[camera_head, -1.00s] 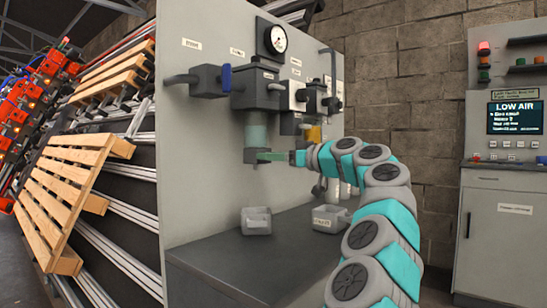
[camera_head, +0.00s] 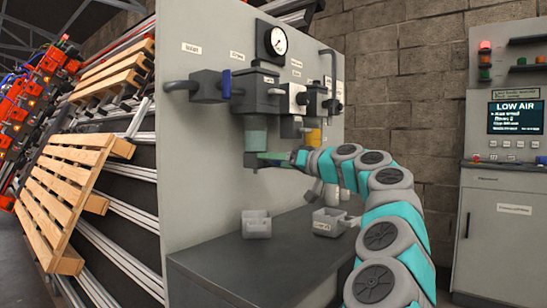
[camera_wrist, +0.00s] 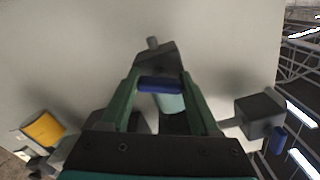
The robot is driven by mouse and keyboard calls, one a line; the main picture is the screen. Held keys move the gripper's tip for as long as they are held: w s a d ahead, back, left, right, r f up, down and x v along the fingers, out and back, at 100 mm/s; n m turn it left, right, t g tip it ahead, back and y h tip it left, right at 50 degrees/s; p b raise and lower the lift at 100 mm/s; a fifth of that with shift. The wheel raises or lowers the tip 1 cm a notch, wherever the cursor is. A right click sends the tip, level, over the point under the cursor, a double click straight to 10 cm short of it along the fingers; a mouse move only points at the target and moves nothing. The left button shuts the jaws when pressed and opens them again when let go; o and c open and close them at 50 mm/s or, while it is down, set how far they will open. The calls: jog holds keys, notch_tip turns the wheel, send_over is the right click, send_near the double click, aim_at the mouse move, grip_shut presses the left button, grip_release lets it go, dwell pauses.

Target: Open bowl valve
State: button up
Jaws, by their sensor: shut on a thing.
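The filter bowl (camera_head: 256,132) is a teal see-through cup under a dark grey regulator body on the panel. A grey block (camera_wrist: 155,62) with a short stem is at the bowl's bottom end; in the wrist view it appears above the teal bowl (camera_wrist: 172,103). A blue bowl valve handle (camera_wrist: 160,84) lies crosswise in front of this block. My gripper (camera_wrist: 160,88) has its green fingers on either side of the blue handle and is shut on it. In the head view my gripper (camera_head: 272,158) reaches the bowl's bottom from the right, hiding the handle.
A blue-levered inlet valve (camera_head: 226,83) is left of the bowl. A gauge (camera_head: 278,40) sits above. A yellow-filled bowl (camera_head: 312,136) is to the right. Two small bins (camera_head: 256,229) (camera_head: 330,226) stand on the dark shelf below. A screen (camera_head: 515,117) reads LOW AIR.

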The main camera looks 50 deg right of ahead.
jog(key=shift+m+p, duration=0.55)
jog(key=shift+m, duration=0.65)
jog(key=o, duration=1.4)
jog(key=shift+c, duration=0.2)
jog(key=s+b, duration=0.1)
jog(key=s, duration=0.7)
jog(key=shift+d, duration=0.35)
jog(key=shift+w, duration=0.1)
